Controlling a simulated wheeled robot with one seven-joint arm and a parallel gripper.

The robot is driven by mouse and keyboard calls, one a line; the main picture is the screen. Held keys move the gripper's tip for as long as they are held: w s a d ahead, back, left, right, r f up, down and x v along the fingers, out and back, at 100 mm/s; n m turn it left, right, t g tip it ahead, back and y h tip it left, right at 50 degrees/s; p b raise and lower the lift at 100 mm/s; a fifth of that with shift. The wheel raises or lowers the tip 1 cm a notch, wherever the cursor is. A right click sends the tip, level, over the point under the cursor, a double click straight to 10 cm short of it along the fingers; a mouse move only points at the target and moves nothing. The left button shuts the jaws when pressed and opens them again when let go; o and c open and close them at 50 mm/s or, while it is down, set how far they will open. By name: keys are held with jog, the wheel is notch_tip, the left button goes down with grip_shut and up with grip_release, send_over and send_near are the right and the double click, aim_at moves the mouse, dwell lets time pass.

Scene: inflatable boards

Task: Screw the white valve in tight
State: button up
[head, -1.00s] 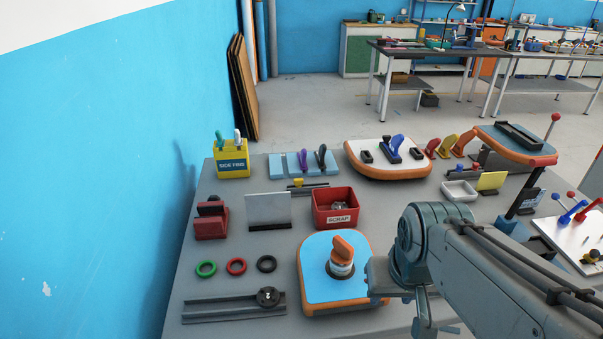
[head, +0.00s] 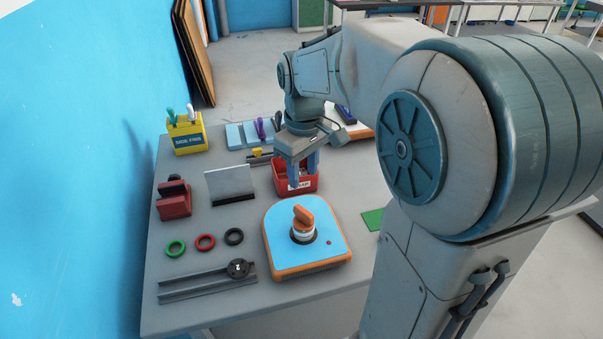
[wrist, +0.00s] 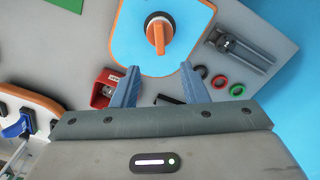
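The white valve (head: 302,234) stands upright in a dark ring on the blue board with an orange rim (head: 325,247). An orange winged piece (head: 303,215) sits on top of it and hides its upper part. In the wrist view, the orange winged piece (wrist: 158,38) covers most of the valve, on the blue board (wrist: 190,50). My gripper (wrist: 158,72) is open, with nothing between its two blue-grey fingers. In the head view, my gripper (head: 305,180) points down above the red scrap bin, behind the valve and apart from it.
The red scrap bin (head: 283,183), a grey upright plate (head: 230,185) and a red block (head: 174,200) stand around the board. Green, red and black rings (head: 205,242) lie left of it, near a dark rail (head: 200,288). A yellow box (head: 187,137) stands farther back.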

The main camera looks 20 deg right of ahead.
aim_at(304, 210)
notch_tip(304, 210, down, 13)
jog(key=shift+f+p, duration=0.2)
jog(key=shift+p, duration=0.15)
grip_shut()
dwell(0.3)
jog(key=shift+m+p, duration=0.45)
jog(key=shift+m, duration=1.25)
jog(key=shift+r+m+p, duration=0.1)
jog(key=shift+m+p, duration=0.35)
jog(key=shift+m, duration=1.35)
